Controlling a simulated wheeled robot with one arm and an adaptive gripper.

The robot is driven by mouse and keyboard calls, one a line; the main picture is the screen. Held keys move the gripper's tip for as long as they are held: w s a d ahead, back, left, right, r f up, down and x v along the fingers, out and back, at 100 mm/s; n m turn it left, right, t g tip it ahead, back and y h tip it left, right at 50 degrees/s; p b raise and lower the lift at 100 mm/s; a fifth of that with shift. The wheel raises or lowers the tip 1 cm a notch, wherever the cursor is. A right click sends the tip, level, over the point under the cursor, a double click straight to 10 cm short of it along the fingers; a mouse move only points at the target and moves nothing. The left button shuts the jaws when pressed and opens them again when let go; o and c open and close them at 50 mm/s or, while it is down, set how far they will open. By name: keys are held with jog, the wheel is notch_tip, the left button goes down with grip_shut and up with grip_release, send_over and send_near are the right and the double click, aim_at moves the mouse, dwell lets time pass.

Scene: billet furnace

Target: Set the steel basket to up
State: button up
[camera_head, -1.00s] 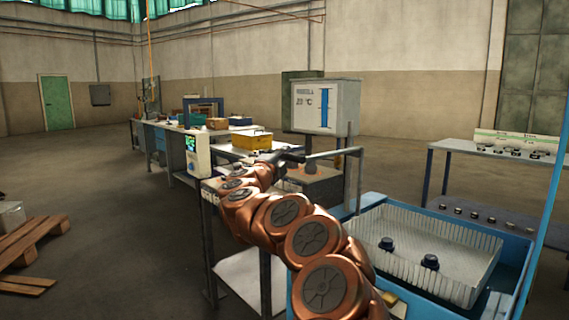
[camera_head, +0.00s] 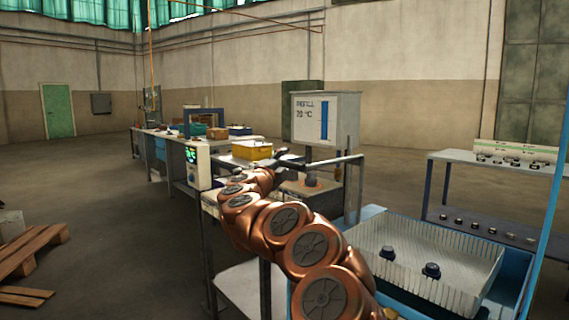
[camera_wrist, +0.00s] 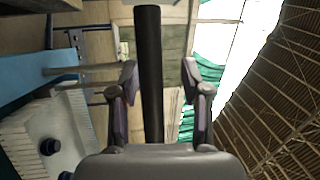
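The steel basket (camera_head: 463,257) is a pale, ribbed, open tray in the blue tank at the lower right. It holds two dark round pieces. In the wrist view it shows at the lower left (camera_wrist: 75,120). A thin bar (camera_head: 332,162) runs at the back left of the tank, beside a post. My gripper (camera_head: 293,161) is at the bar's left end in the head view. In the wrist view my gripper (camera_wrist: 162,82) has its fingers apart, with a dark rod (camera_wrist: 148,60) between them. A gap shows at the right finger. Contact at the left finger is unclear.
A grey panel (camera_head: 342,120) stands behind the bar. A bench with a yellow bin (camera_head: 252,150) and control box (camera_head: 197,166) runs back left. A rack (camera_head: 490,180) with small parts stands right. Pallets (camera_head: 35,250) lie on the left floor.

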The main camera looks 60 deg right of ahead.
jog(key=shift+f, duration=0.15)
jog(key=shift+a+f, duration=0.1)
jog(key=shift+a, duration=0.3)
jog(key=v, duration=1.1)
jog(key=shift+a, duration=0.15)
